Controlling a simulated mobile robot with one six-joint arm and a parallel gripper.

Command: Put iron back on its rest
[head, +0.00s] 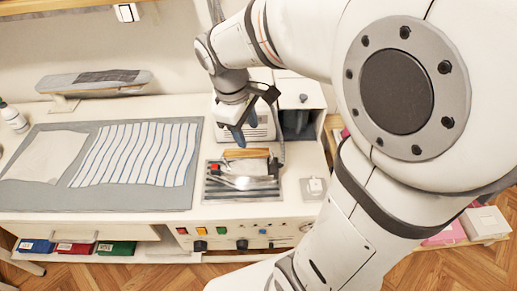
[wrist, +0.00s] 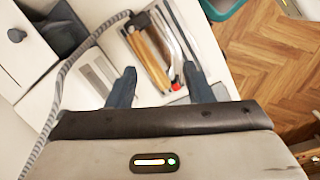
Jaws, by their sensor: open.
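The iron has a wooden handle and a silver body (head: 246,182). It sits on the dark striped rest (head: 240,197) on the white table, a red part showing at its left. My gripper (head: 238,134) is just above and behind the handle, fingers pointing down, open and empty. In the wrist view the iron's wooden handle (wrist: 150,58) lies ahead of and between the spread fingers of my gripper (wrist: 163,78). The striped rest (wrist: 186,28) shows beside it. I cannot tell whether the iron sits fully within the rest.
A grey mat (head: 100,203) with striped cloth (head: 134,154) and a plain cloth (head: 45,156) covers the table's left. A sleeve board (head: 95,82) stands behind. A grey hose (wrist: 62,75) runs from the iron past my gripper. A switch plate (head: 313,188) is to the right.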

